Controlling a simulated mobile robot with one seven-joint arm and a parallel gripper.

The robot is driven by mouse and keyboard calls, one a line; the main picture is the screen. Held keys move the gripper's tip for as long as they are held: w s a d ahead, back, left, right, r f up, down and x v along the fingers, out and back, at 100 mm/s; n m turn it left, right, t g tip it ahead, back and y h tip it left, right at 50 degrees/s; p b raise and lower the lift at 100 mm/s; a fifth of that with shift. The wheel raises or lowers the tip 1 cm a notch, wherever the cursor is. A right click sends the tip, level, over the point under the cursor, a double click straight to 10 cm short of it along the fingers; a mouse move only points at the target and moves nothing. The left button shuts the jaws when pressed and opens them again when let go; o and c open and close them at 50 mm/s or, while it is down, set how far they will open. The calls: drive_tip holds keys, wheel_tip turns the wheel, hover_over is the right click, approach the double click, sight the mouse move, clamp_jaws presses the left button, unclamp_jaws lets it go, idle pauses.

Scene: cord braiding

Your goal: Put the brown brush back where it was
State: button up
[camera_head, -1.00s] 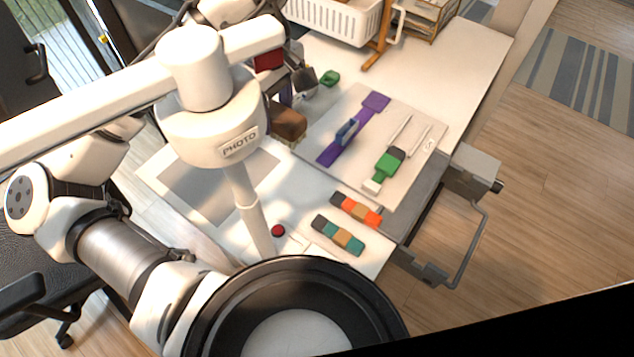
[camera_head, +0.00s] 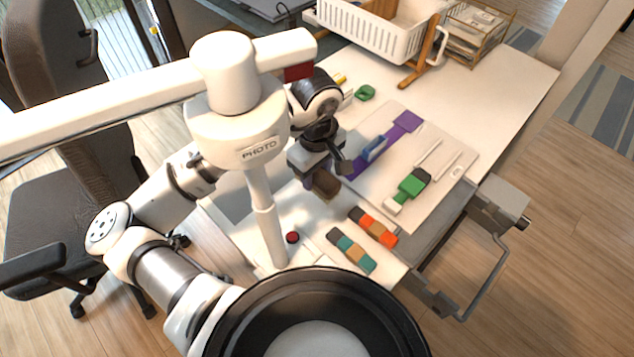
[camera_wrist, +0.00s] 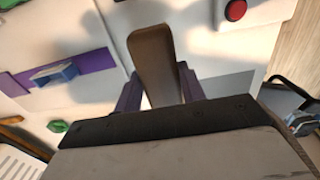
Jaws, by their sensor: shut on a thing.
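The brown brush (camera_head: 326,187) hangs below my gripper (camera_head: 312,172) over the white table, left of the pale board. In the wrist view, the brush (camera_wrist: 154,62) stands between the two purple fingers of my gripper (camera_wrist: 160,90), which is shut on it. Its broad brown body points away from the palm; its inner end is hidden. A soft shadow lies on the table around it. I cannot tell exactly how high it is held.
The pale board (camera_head: 424,146) holds a purple strap (camera_head: 406,122) and a green-handled tool (camera_head: 412,184). Orange-black (camera_head: 372,228) and teal-tan (camera_head: 350,251) blocks lie in front. A red button (camera_head: 292,238) is near the PHOTO stand (camera_head: 262,215). A white basket (camera_head: 375,35) stands behind.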

sight(317, 172)
drive_tip(key=shift+f, duration=2.35)
drive_tip(key=shift+f, duration=0.1)
drive_tip(key=o, duration=1)
wheel_tip(317, 172, up, 12)
drive_tip(key=shift+r, duration=0.15)
